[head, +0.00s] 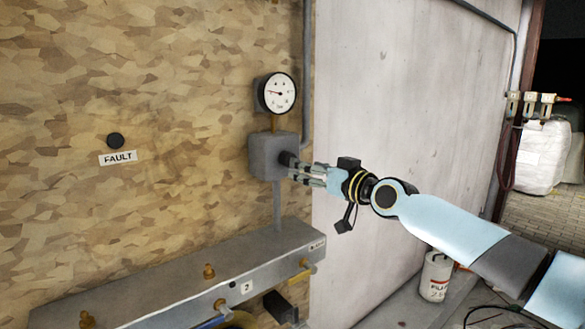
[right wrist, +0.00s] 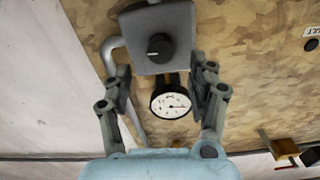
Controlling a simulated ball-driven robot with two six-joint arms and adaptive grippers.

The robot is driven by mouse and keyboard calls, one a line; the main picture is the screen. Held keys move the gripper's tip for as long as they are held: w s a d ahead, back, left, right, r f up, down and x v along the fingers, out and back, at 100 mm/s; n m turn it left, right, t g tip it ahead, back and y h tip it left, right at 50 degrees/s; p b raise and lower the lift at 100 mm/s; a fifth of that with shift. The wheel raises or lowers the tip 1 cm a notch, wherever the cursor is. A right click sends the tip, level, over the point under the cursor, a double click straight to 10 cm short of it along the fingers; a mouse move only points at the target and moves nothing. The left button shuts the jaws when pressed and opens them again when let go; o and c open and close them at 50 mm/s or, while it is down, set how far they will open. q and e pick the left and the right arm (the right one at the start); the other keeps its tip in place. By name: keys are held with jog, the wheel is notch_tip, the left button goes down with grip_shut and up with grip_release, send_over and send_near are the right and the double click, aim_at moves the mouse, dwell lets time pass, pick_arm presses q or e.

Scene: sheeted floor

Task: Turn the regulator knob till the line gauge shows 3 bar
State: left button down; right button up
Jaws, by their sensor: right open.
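The regulator is a grey box (head: 268,157) on the wooden wall, with a dark round knob (head: 285,158) on its front. The knob faces the camera in the right wrist view (right wrist: 160,46). The white round line gauge (head: 279,93) sits above the box. Its needle points roughly left in the head view; the numbers are too small to read. The gauge appears inverted in the right wrist view (right wrist: 171,104). My right gripper (head: 298,171) is open near the knob, which shows beyond its fingertips (right wrist: 162,70). Contact cannot be told. My left gripper is out of view.
A grey ledge (head: 200,285) with brass fittings (head: 209,271) runs below the regulator. A grey pipe (head: 307,75) runs beside it. A FAULT label (head: 118,158) sits under a black button (head: 115,141). A white bucket (head: 435,277) stands on the floor at right.

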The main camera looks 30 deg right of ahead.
aim_at(288, 159)
jog(key=w+b, duration=0.1)
jog(key=w, duration=0.5)
jog(key=shift+w+a, duration=0.2)
jog(key=shift+a, duration=0.1)
jog(key=c, duration=1.1)
jog(key=m, duration=0.5)
jog(key=shift+m, duration=0.3)
jog(key=shift+c, duration=0.2)
jog(key=o, duration=1.1)
jog(key=shift+o, duration=0.2)
jog(key=shift+s, duration=0.1)
